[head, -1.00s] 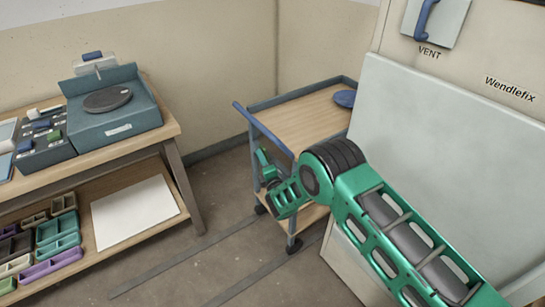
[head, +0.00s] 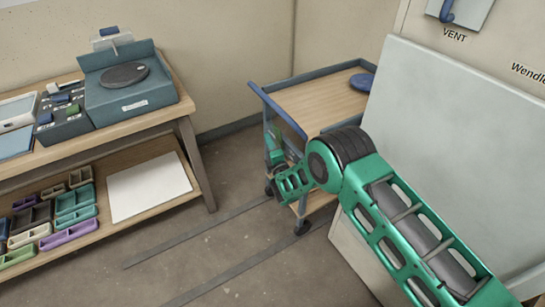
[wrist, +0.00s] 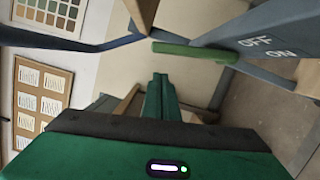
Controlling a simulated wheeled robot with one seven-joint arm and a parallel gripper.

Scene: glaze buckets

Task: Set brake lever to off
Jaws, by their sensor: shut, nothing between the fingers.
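The brake lever, a green bar (wrist: 190,52), shows in the wrist view beside a grey plate (wrist: 230,38) marked OFF and ON. The bar points left, away from the labels; I cannot tell which setting it is at. My gripper (wrist: 160,78) is shut and empty, its green fingertips just below the lever in the picture, with no clear contact. In the head view the cart (head: 320,104) has a wooden top and a blue push handle. My forearm reaches to its near left side.
A blue round object (head: 362,82) lies on the cart top. A workbench (head: 185,105) with a lower shelf stands at left. A large pale cabinet panel (head: 455,140) is close on the right. Bare floor (head: 235,240) lies between bench and cabinet.

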